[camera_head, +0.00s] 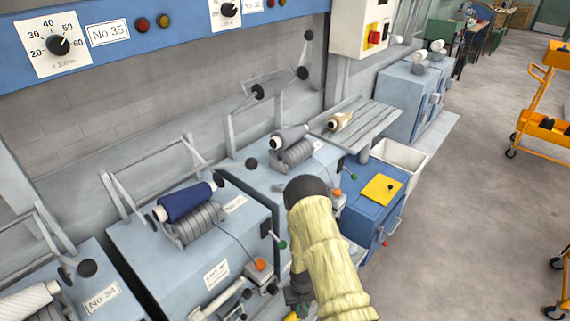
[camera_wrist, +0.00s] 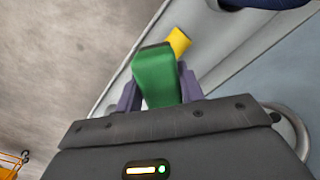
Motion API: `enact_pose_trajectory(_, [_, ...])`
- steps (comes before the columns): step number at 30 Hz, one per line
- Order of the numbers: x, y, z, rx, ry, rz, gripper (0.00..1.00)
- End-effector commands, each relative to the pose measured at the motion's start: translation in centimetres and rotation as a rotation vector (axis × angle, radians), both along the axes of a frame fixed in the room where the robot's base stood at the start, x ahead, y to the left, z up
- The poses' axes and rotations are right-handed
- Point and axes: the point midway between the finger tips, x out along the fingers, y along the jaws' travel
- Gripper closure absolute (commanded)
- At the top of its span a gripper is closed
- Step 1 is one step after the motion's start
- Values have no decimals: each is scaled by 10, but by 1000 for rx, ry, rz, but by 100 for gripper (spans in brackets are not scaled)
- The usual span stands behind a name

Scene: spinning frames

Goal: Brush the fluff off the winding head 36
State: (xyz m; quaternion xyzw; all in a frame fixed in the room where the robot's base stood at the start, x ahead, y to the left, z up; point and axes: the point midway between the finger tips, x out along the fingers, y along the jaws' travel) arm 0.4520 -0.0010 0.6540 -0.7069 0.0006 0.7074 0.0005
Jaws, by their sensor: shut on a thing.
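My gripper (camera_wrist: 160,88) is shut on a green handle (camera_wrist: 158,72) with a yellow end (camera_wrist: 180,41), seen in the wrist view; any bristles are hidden. In the head view my gripper (camera_head: 298,291) is low in the middle, partly behind my pale sleeved arm, in front of the blue winding machines. No number 36 is readable on either. I cannot make out fluff.
A housing at left is marked No 34 (camera_head: 101,300); a No 35 plate (camera_head: 108,32) is on the blue rail above. A blue cabinet with a yellow pad (camera_head: 382,189) and a white bin (camera_head: 402,158) stand right. Orange trolleys (camera_head: 538,100) stand on open floor.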

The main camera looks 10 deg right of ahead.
Motion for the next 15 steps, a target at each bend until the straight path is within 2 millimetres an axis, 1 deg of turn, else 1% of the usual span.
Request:
enact_pose_trajectory(1, [0, 0, 11, 0, -1, 0, 80])
enact_pose_trajectory(5, [0, 1, 36, 0, -1, 2, 80])
enact_pose_trajectory(15, [0, 1, 111, 0, 0, 2, 80])
